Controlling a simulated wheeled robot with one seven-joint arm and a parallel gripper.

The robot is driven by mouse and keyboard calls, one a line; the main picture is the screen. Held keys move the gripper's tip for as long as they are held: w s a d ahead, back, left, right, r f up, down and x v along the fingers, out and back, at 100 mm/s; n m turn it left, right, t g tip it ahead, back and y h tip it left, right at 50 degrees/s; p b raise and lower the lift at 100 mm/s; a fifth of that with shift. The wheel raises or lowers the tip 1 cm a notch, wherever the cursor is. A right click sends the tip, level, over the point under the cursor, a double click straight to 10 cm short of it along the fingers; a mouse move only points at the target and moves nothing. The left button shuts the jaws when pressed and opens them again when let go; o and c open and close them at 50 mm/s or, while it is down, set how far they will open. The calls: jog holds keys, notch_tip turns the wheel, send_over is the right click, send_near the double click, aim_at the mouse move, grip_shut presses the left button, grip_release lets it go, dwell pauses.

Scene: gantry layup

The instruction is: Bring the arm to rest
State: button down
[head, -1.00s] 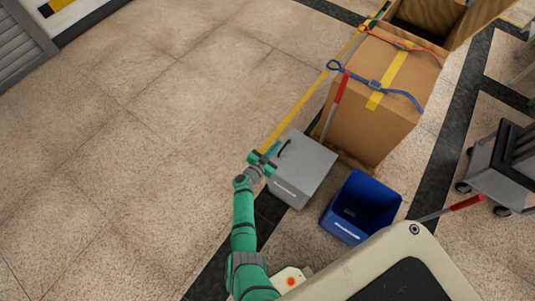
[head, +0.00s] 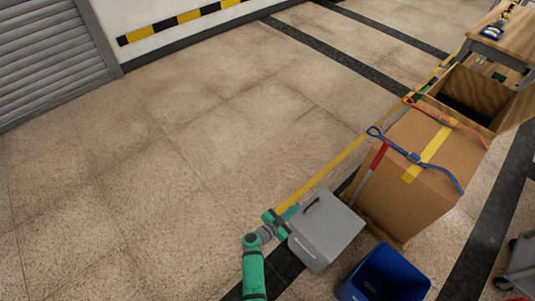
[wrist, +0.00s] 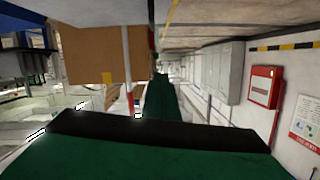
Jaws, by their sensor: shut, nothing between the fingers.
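My green arm reaches up from the bottom of the head view. My gripper (head: 279,220) is shut and empty, at the left side of a grey box with a black handle (head: 326,231). In the picture it overlaps the box's edge; I cannot tell whether it touches. In the wrist view the green and black gripper body (wrist: 160,135) fills the lower part, and nothing shows held in it.
A strapped cardboard box (head: 425,160) stands to the right, with an open wooden crate (head: 476,97) behind it. A blue bin (head: 384,274) stands at the lower right. A yellow floor line (head: 318,178) runs diagonally. The floor at left (head: 130,190) is clear.

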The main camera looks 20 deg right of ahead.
jog(key=shift+d+r, duration=0.1)
jog(key=s+d+r+n+t+y, duration=0.1)
jog(key=s+d+r+n+t, duration=0.3)
jog(key=r, duration=0.4)
jog(key=s+d+r+n+t+y, duration=0.1)
jog(key=r+n+t, duration=0.2)
jog(key=r+t, duration=0.35)
jog(key=s+a+r+n+g+y, duration=0.1)
jog(key=s+a+r+n+y, duration=0.3)
jog(key=s+a, duration=1)
jog(key=s+a+r+n+g+y, duration=0.1)
jog(key=s+a+r+n+y, duration=0.2)
jog(key=s+a+r+y, duration=0.4)
jog(key=s+a+r, duration=0.5)
jog(key=s+a, duration=0.2)
jog(key=a, duration=0.4)
jog(key=shift+s+n+y, duration=0.35)
jog(key=shift+n+y, duration=0.05)
jog(key=shift+a, duration=0.2)
